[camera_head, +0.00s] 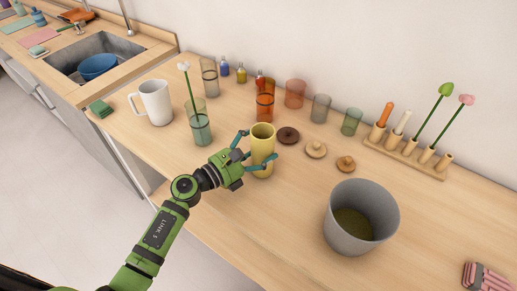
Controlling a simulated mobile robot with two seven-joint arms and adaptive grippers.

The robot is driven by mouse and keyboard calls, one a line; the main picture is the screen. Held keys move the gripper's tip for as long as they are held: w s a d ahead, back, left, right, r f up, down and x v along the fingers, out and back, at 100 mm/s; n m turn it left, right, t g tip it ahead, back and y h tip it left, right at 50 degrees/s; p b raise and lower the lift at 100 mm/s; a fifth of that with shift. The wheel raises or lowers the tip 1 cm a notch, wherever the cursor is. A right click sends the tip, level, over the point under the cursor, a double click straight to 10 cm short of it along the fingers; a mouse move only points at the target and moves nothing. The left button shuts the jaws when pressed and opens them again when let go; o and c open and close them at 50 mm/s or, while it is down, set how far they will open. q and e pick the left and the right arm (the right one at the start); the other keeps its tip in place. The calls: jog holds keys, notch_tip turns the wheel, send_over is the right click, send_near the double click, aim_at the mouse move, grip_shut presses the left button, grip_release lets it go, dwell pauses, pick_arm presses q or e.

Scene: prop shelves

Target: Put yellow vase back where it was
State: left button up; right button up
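The yellow vase (262,135) stands upright on the wooden counter (300,205), near the middle of the head view. My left gripper (260,146) is at the vase, with its teal fingers around it. One finger is at the vase's left side near the rim; the other crosses in front of its lower right side. I cannot tell whether both fingers touch the vase. My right gripper is not in view.
Behind the vase stand an orange glass (265,100) and a brown lid (288,135). A glass with a white flower (200,129) and a white mug (155,102) are to the left. A grey bucket (345,235) is at right. The counter's front middle is clear.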

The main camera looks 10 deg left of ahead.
pick_arm(q)
jog(key=shift+f, duration=0.1)
jog(key=o, duration=1.4)
jog(key=shift+s, duration=0.1)
jog(key=b+v, duration=0.3)
jog(key=v, duration=0.8)
jog(key=shift+s+a, duration=0.3)
jog(key=shift+s, duration=0.05)
